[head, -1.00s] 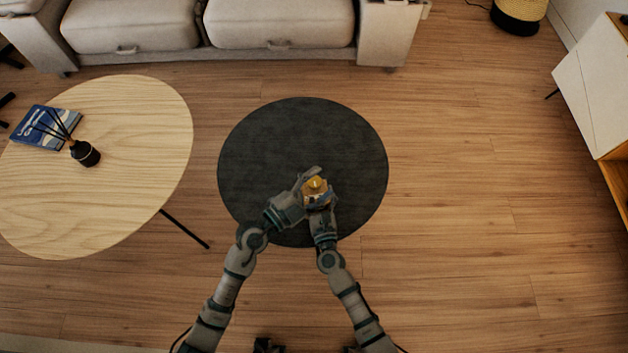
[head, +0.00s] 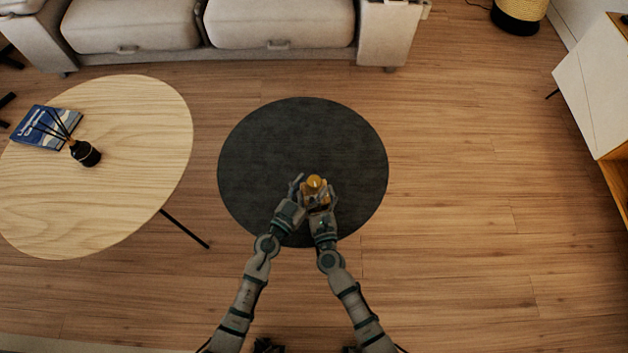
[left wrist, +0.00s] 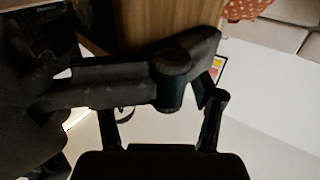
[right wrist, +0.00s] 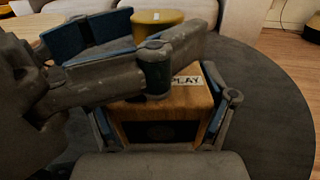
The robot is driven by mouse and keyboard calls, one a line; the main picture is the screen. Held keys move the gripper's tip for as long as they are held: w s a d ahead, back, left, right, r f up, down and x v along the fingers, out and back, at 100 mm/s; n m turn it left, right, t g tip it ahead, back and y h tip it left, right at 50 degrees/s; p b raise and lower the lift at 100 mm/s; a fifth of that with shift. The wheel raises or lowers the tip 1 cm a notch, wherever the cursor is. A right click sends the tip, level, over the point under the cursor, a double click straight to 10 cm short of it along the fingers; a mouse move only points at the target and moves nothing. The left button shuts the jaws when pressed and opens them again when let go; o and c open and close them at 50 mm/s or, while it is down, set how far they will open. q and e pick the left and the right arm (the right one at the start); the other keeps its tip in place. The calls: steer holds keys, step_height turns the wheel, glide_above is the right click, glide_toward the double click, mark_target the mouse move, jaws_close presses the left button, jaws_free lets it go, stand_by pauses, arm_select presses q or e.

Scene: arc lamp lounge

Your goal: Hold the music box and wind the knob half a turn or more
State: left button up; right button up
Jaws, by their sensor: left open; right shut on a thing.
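The music box (head: 319,201) is a small wooden box with a round yellow knob (head: 315,182) on top, held above the dark round table or mat. In the right wrist view the box (right wrist: 190,98) has a "PLAY" label, and its knob (right wrist: 150,17) stands behind a finger. My right gripper (head: 325,203) is shut on the box, with finger parts at both sides. My left gripper (head: 298,186) is open, just left of the box and knob; I cannot tell whether it touches. The left wrist view shows its dark finger links; I cannot identify the knob there.
The dark round surface (head: 270,150) lies under both grippers. A pale oval wooden table (head: 130,120) at left carries a blue book (head: 35,125) and a black reed diffuser (head: 86,153). A sofa (head: 280,22) stands behind, and a white cabinet (head: 596,85) at right.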

arm_select(q)
steer(key=shift+x, duration=0.95)
steer(key=c, duration=1.2)
steer(key=shift+o, duration=0.2)
steer(key=shift+h, duration=0.3)
